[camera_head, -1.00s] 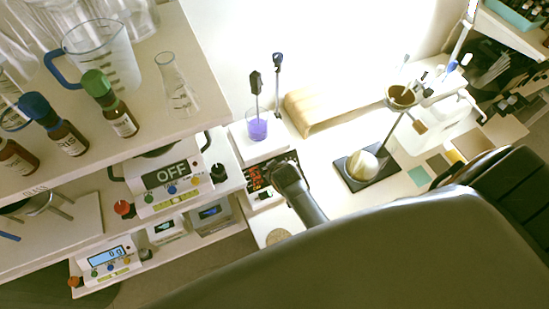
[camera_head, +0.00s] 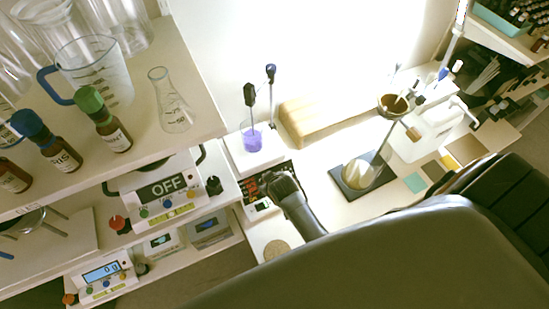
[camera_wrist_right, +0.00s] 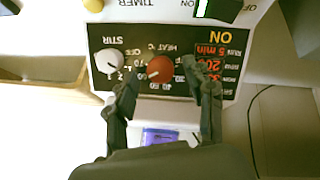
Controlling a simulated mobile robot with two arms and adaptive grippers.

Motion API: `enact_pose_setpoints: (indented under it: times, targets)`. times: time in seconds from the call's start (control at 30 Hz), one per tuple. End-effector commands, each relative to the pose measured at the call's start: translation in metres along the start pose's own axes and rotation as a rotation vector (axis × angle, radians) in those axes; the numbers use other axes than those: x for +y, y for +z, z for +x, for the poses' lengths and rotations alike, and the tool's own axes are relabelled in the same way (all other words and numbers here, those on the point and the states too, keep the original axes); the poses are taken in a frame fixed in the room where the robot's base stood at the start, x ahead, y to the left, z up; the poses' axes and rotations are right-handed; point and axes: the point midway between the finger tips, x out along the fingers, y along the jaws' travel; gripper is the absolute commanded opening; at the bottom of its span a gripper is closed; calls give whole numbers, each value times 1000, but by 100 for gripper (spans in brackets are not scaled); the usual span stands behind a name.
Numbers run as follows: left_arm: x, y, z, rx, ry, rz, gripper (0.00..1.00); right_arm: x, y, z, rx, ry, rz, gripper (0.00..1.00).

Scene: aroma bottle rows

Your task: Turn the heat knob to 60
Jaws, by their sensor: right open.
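The red heat knob (camera_wrist_right: 160,69) sits on the dark panel (camera_wrist_right: 143,76) of the hot plate stirrer, which appears upside down in the right wrist view. The word HEAT and temperature numbers surround it; I cannot read its setting surely. My right gripper (camera_wrist_right: 165,92) is open, with one finger on each side below the knob and no clear contact. In the head view, the right gripper (camera_head: 281,187) is in front of the stirrer (camera_head: 250,185) and hides much of its panel. My left gripper is not in view.
A white stir knob (camera_wrist_right: 109,61) is left of the heat knob, close to one finger. A red-lit display (camera_wrist_right: 211,62) is on the right. A beaker of purple liquid (camera_head: 251,141) stands on the stirrer. A shelf (camera_head: 190,95) with bottles and glassware is at left.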

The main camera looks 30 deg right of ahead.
Motion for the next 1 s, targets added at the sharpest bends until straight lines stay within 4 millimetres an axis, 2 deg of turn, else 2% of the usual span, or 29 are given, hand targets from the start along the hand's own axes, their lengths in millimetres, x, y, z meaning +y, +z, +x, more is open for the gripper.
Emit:
enact_pose_setpoints:
  times: [0.3, 0.5, 0.7, 1.0]
  targets:
    - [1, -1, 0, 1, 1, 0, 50, -1, 1, -58, 0, -2, 1, 53]
    - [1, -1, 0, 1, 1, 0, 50, 0, 1, -90, -1, -1, 1, 53]
    - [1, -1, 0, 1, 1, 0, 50, 0, 1, -105, -2, -2, 1, 53]
    - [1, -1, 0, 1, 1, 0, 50, 0, 1, -107, -2, -2, 1, 53]
